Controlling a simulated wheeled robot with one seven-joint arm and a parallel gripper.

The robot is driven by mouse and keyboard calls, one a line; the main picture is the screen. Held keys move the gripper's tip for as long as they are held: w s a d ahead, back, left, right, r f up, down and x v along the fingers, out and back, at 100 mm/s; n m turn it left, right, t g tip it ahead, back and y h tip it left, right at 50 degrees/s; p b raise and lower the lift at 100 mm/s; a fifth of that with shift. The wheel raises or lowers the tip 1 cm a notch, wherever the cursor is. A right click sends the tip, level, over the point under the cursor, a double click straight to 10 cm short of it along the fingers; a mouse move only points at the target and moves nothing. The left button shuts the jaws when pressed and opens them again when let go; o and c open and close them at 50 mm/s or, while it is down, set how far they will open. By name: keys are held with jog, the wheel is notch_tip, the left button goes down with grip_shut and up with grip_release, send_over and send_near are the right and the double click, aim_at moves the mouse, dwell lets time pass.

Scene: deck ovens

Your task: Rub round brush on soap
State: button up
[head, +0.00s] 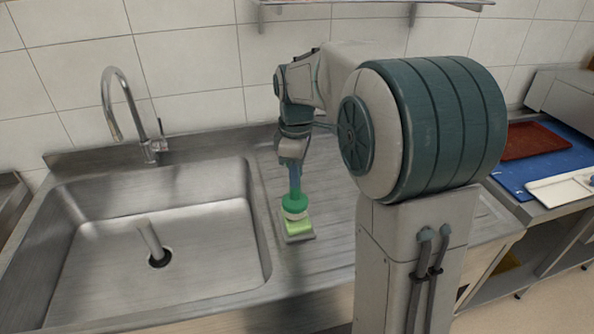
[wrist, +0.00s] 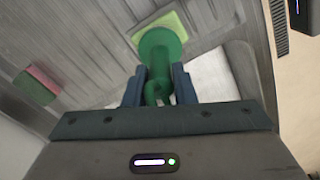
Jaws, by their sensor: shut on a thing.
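The round brush (head: 294,204) has a green body and pale bristles facing down. My gripper (head: 292,172) is shut on its handle and holds it upright over the drainboard beside the sink. The soap (head: 299,226) is a light green block on a small grey dish (head: 301,238). The bristles are at the soap's far end and look to be touching it or just above it; I cannot tell which. In the wrist view the green brush (wrist: 160,62) sits between my two fingers (wrist: 158,85), with the soap (wrist: 172,20) partly hidden behind its head.
The sink basin (head: 150,215) lies to the left, with a faucet (head: 125,110) behind it. In the wrist view a green and pink sponge (wrist: 38,84) lies on the drainboard. A red tray (head: 532,140) and a blue mat (head: 510,172) are on the right counter.

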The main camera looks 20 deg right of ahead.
jog(key=shift+f+b, duration=0.3)
jog(key=shift+f, duration=0.3)
dwell(1.4)
notch_tip(320, 180, up, 7)
jog(key=p, duration=0.6)
jog(key=shift+r, duration=0.1)
dwell(0.7)
